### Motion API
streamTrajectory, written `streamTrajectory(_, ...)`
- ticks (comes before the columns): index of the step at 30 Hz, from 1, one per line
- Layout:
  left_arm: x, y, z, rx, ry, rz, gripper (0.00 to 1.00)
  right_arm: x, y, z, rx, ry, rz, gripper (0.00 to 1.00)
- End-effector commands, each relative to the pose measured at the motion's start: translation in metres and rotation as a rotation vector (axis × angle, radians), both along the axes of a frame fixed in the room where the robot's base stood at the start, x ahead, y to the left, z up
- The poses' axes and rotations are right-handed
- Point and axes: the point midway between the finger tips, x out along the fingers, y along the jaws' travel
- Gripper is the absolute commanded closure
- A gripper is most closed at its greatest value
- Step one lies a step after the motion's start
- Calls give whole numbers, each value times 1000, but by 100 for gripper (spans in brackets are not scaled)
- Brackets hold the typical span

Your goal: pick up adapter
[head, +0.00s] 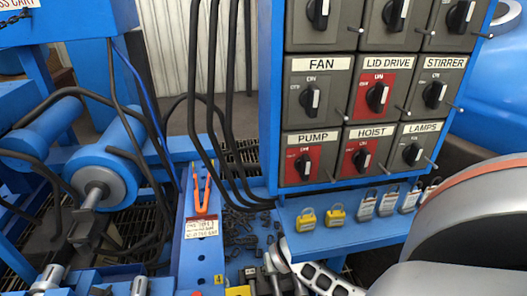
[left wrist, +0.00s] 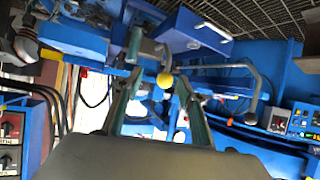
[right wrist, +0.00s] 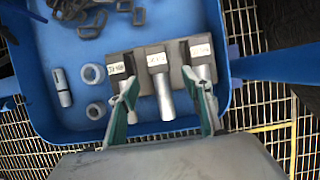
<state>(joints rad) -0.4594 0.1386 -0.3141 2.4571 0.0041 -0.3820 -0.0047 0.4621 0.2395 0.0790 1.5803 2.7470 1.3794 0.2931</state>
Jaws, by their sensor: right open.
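In the right wrist view, three labelled pieces with dark square heads and silver cylindrical shanks sit side by side in a grey holder: a left one (right wrist: 119,75), a middle one (right wrist: 160,82) and a right one (right wrist: 200,65). The labels are too small to read, so I cannot tell which is the adapter. My right gripper (right wrist: 160,80) is open, with its fingers apart over the row and the middle piece between them in the picture. I cannot tell whether it touches anything. My left gripper (left wrist: 159,80) is open and empty, away from the row.
The holder is in a blue tray (right wrist: 222,105) with loose rings (right wrist: 93,74), a small silver cylinder (right wrist: 64,93) and dark links. A switch panel (head: 373,60) stands above a ledge with several padlocks (head: 335,214).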

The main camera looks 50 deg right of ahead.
Motion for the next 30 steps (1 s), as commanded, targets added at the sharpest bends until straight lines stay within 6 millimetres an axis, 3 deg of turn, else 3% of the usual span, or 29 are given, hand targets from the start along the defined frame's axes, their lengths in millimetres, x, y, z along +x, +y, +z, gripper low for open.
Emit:
streamTrajectory(11,2,-11,3,-70,-2,15,60,10,-10,-38,6,10,-3,51)
streamTrajectory(18,-6,-35,-4,-236,39,60,60,22,-18,-68,6,12,-3,51)
streamTrajectory(28,-6,-40,0,-280,37,72,60,30,-20,-68,6,-1,-2,51)
streamTrajectory(29,-6,-39,0,-280,37,72,60,30,-20,-68,5,0,-3,54)
streamTrajectory(30,-6,-39,0,-279,37,71,60,30,-20,-68,5,0,-3,64)
